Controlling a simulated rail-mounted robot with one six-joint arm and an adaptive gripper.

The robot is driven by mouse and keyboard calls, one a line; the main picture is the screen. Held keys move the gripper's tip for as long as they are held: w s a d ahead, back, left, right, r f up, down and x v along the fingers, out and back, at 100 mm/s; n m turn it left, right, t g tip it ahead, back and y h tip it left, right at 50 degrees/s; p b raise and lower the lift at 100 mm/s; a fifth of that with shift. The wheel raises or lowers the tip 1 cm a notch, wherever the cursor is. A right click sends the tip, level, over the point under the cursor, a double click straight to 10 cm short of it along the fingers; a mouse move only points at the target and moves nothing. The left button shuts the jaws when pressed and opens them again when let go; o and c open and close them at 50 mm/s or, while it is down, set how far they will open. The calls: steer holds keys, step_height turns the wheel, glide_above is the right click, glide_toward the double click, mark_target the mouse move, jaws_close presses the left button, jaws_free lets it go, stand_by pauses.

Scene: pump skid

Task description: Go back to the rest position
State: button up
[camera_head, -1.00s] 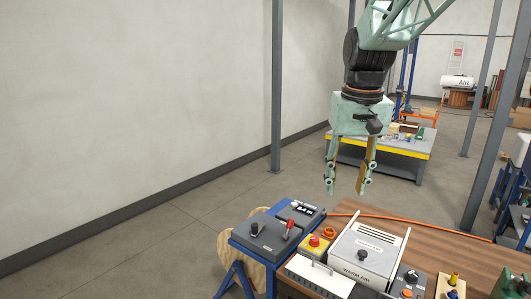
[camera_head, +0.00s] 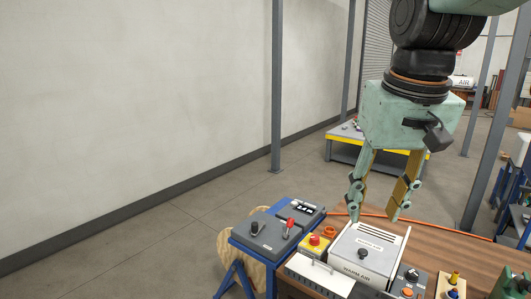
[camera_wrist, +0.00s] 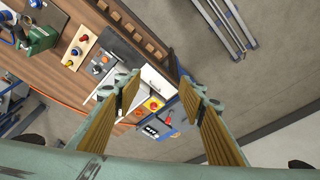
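My gripper (camera_head: 376,211) hangs from the arm in the head view, above the wooden workbench and near the back of the white warm-air box (camera_head: 364,254). Its two fingers, with tan inner pads, are spread apart with nothing between them. In the wrist view my gripper (camera_wrist: 165,90) also shows open and empty, with the bench below it. It appears to be clear of the equipment.
A grey panel box (camera_head: 268,236) with a black knob and red lever stands at the bench's left end. A yellow box with a red button (camera_head: 314,242) sits beside the warm-air box. A yellow-edged table (camera_head: 345,146) stands behind.

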steer(key=s+f, duration=0.2)
steer(key=s, duration=0.8)
steer(key=s+f+t, duration=0.1)
steer(key=s+f, duration=0.1)
steer(key=s, duration=0.9)
steer(key=shift+f+b, duration=0.3)
steer(key=shift+b, duration=0.05)
steer(key=shift+w, duration=0.1)
